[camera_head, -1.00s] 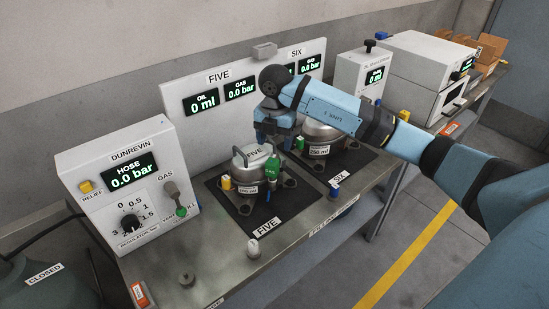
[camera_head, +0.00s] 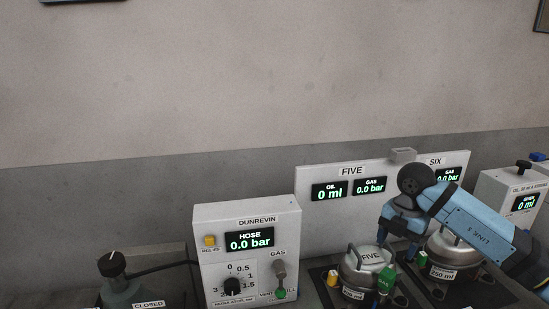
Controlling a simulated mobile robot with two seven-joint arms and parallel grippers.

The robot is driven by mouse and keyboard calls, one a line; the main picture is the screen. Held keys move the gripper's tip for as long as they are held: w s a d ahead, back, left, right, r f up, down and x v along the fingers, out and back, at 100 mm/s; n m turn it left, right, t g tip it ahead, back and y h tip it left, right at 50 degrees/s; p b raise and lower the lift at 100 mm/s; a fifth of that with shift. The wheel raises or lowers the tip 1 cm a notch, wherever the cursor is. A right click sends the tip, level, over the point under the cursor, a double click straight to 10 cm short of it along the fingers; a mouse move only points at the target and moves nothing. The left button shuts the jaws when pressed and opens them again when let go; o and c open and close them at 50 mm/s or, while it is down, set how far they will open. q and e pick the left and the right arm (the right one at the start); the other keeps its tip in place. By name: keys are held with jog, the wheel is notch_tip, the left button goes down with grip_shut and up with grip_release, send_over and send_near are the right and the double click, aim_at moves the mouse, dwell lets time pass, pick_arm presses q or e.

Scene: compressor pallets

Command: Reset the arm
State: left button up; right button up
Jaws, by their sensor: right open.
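My right arm, a blue link with dark joints, comes in from the right edge. My right gripper (camera_head: 399,242) points down, open, just above and behind the compressor labelled FIVE (camera_head: 362,263). No object shows between its fingers, though the fingertips are small and partly blend with the parts behind. Compressor FIVE has a metal top handle, a yellow cap and a green fitting (camera_head: 386,279). The second compressor (camera_head: 446,256), marked 250 ml, stands to its right, partly covered by my arm. My left gripper is not in view.
The DUNREVIN box (camera_head: 247,254), reading HOSE 0.0 bar, stands left of compressor FIVE. A white display panel (camera_head: 330,210) stands behind the compressors. A cylinder (camera_head: 121,290) marked CLOSED is at lower left. Another instrument box (camera_head: 505,205) is at right.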

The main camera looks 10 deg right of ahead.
jog(key=s+a+f+t+y+p, duration=0.1)
jog(key=s+a+t+y, duration=0.1)
jog(key=s+a+y, duration=0.35)
jog(key=s+a+f+m+t+y+p, duration=0.1)
jog(key=s+a+y, duration=0.1)
jog(key=a+y, duration=0.7)
jog(key=s+a+f+t+y+p, duration=0.1)
jog(key=s+a+f+t+y, duration=0.3)
jog(key=a, duration=0.6)
jog(key=s+d+f+m+t+h+p, duration=0.15)
jog(key=d+f+m+t+h, duration=0.3)
jog(key=m, duration=0.45)
jog(key=s+d+f+m+t+h, duration=0.2)
jog(key=f+m+t+h, duration=0.25)
jog(key=m+h, duration=0.4)
jog(key=s+d+f+m+g+h+p, duration=0.1)
jog(key=s+d+f+m+g+h, duration=0.1)
jog(key=s+f, duration=0.8)
jog(key=s+m+g+h, duration=0.1)
jog(key=m+g, duration=0.1)
jog(key=g, duration=0.1)
jog(key=shift+s+f, duration=0.15)
jog(key=shift+s, duration=0.2)
jog(key=shift+o, duration=0.3)
